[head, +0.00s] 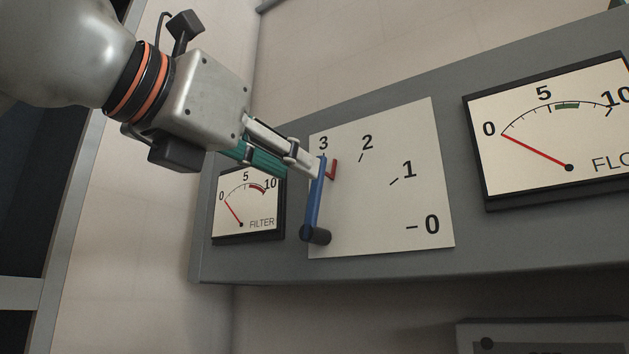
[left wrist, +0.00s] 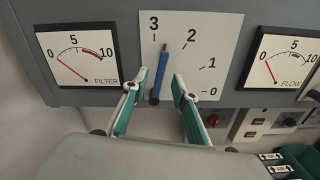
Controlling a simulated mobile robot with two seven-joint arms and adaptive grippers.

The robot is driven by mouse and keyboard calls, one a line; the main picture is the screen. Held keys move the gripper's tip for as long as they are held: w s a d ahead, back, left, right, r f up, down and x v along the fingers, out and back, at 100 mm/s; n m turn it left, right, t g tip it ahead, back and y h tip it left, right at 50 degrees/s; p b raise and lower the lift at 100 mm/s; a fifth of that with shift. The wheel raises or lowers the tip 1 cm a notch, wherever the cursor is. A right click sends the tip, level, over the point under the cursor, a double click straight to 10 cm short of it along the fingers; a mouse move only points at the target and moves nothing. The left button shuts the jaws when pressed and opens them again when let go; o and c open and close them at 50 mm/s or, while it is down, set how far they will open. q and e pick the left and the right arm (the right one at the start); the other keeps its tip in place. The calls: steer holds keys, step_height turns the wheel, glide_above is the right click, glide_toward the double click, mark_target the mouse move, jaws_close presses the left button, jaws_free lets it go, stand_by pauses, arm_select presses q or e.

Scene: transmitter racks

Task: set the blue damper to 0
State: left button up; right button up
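The blue damper is a blue lever (head: 314,205) on a pale scale plate (head: 385,200) marked 3, 2, 1, 0. Its dark pivot is at the plate's lower left, and the lever stands nearly upright towards the 3. A small red piece (head: 332,169) shows by its upper end. My left gripper (head: 311,168) is at the lever's upper part in the head view. In the left wrist view its two fingers (left wrist: 159,77) are spread, with the blue lever (left wrist: 159,76) between them and a gap on each side. My right gripper is not in view.
A FILTER gauge (head: 247,205) is left of the plate, and a FLOW gauge (head: 550,130) is to its right, both on the grey panel (head: 290,262). Below it stands a grey box (head: 545,335). The plate's face right of the lever is clear.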

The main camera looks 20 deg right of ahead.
mark_target(317, 211)
arm_select(q)
steer(key=p+x, duration=0.1)
steer(key=x, duration=0.6)
steer(key=shift+d+f, duration=0.1)
jaws_close()
